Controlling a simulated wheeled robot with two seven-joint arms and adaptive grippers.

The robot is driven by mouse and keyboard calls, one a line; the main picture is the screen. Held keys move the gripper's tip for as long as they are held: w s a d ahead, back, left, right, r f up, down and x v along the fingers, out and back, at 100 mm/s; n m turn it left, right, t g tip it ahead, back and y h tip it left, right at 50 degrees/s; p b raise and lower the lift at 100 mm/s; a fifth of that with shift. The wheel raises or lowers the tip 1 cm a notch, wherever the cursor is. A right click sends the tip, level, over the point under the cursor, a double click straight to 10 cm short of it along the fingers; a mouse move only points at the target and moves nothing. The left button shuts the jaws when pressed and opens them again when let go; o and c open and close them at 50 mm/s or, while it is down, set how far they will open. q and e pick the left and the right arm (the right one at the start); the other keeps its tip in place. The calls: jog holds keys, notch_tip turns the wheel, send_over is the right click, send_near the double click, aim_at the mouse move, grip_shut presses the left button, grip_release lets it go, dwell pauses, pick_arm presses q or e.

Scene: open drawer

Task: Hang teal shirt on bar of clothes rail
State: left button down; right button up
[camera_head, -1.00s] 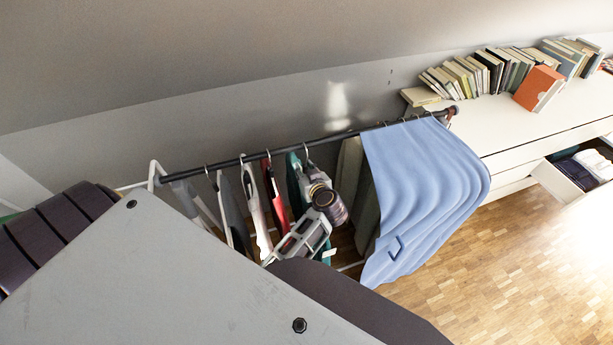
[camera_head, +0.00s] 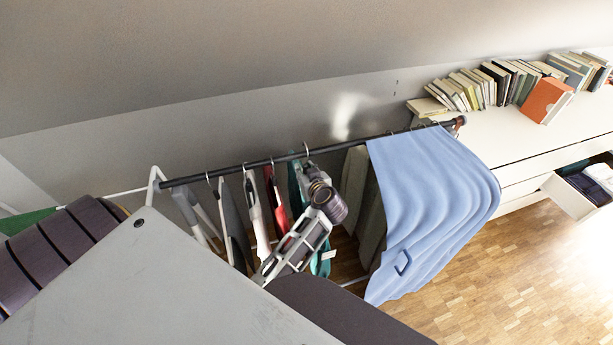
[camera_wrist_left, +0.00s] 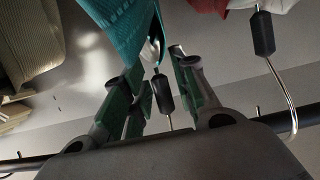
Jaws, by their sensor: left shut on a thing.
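The teal shirt (camera_head: 322,262) hangs mostly hidden behind my left arm in the head view; its teal cloth shows at the top of the left wrist view (camera_wrist_left: 125,35). My left gripper (camera_head: 302,172) is just below the dark bar (camera_head: 232,169) of the clothes rail. It is shut on the shirt's hanger, whose black neck (camera_wrist_left: 163,95) shows between the fingers (camera_wrist_left: 155,85). The hanger's hook (camera_head: 306,150) is at the bar; whether the bar bears its weight is not clear. My right gripper is not in view.
Grey, white and red garments (camera_head: 254,205) hang close left of the gripper. A large blue cloth (camera_head: 430,200) drapes from the rail on the right. Beyond it are a white dresser (camera_head: 500,140) with books and an open drawer (camera_head: 570,200).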

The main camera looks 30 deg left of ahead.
pick_arm(q)
jog(key=shift+w+a, duration=0.2)
jog(key=shift+a, duration=0.1)
jog(key=shift+f, duration=1.25)
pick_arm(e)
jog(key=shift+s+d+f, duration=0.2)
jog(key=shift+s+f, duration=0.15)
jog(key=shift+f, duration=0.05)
